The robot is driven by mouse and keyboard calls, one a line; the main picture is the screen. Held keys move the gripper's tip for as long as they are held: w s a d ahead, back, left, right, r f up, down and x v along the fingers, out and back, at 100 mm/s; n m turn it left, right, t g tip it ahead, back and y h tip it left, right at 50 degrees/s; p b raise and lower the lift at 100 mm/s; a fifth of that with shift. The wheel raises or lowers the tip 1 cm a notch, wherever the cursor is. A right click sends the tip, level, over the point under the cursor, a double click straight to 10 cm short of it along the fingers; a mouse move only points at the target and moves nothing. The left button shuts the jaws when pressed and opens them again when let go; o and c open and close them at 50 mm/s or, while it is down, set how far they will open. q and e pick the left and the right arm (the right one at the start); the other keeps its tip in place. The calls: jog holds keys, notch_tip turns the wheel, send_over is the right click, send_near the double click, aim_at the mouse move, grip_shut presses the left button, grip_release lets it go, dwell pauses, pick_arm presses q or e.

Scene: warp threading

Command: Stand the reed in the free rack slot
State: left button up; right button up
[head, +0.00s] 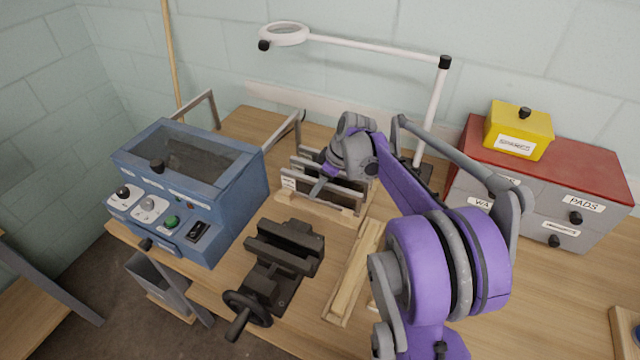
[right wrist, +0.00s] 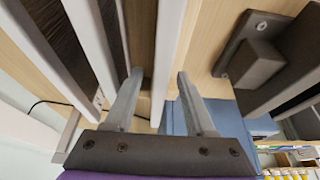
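The rack (head: 285,199) has a pale wooden base and stands on the bench behind the vise. Reeds (head: 342,196) with light metal rails and dark fine-wired middles stand upright in it. In the right wrist view, a reed (right wrist: 141,30) shows close by, and another (right wrist: 60,30) is farther left. My right gripper (head: 318,184) is low over the rack. Its fingers (right wrist: 159,73) are spread, with a light rail between them and visible gaps on both sides. The free slot cannot be made out behind the arm and rails. My left gripper is not in view.
A dark vise (head: 284,250) stands in front of the rack, and a blue machine (head: 230,200) is to its left. Wooden strips (head: 352,275) lie to the right. A white lamp (head: 432,110) and a red-topped drawer cabinet (head: 590,165) stand behind my right arm.

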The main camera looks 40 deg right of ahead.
jog(key=v, duration=1)
jog(key=shift+s+d+r+p, duration=0.1)
jog(key=shift+s+r+p, duration=0.05)
jog(key=shift+r+p, duration=0.2)
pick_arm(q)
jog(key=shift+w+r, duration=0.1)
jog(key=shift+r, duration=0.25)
